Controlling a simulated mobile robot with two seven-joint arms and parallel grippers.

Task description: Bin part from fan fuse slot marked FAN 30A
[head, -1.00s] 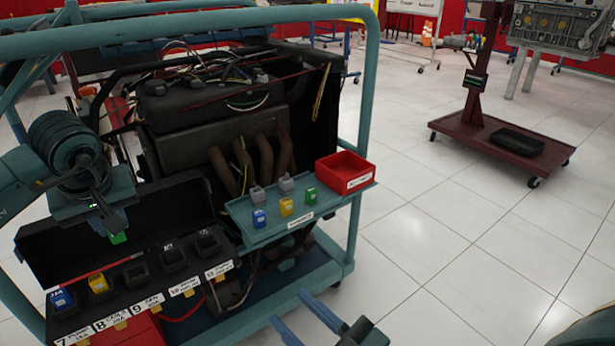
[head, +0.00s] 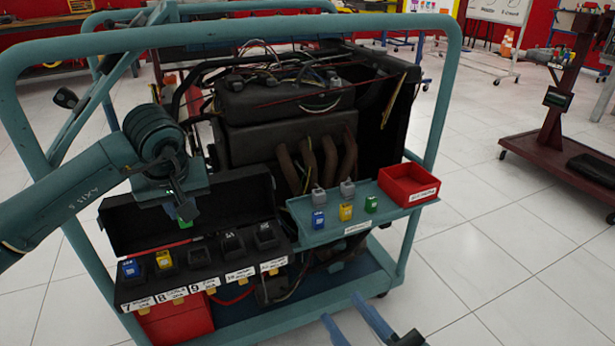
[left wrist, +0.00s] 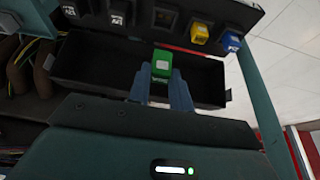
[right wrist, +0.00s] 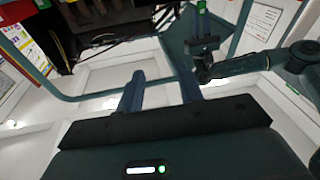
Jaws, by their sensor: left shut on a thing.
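My left gripper (head: 184,222) is shut on a green fuse (left wrist: 162,63), holding it above the open fuse box (head: 240,183) near its lid. The fuse also shows as a small green patch in the head view (head: 185,223). In the front row of the box, the slot labelled 9 (head: 200,257) looks empty; its small text is hard to read. A blue fuse (head: 131,268) sits over 7 and a yellow fuse (head: 165,260) over 8. A red bin (head: 408,197) stands on the teal side tray. My right gripper (head: 343,311) is open and empty, low in front of the cart.
The teal tray (head: 325,238) also holds blue, yellow and green fuses and two grey relays (head: 347,188). The cart's teal frame (head: 441,110) rises around the engine. A dark red stand (head: 540,150) is at the right. The floor at the lower right is clear.

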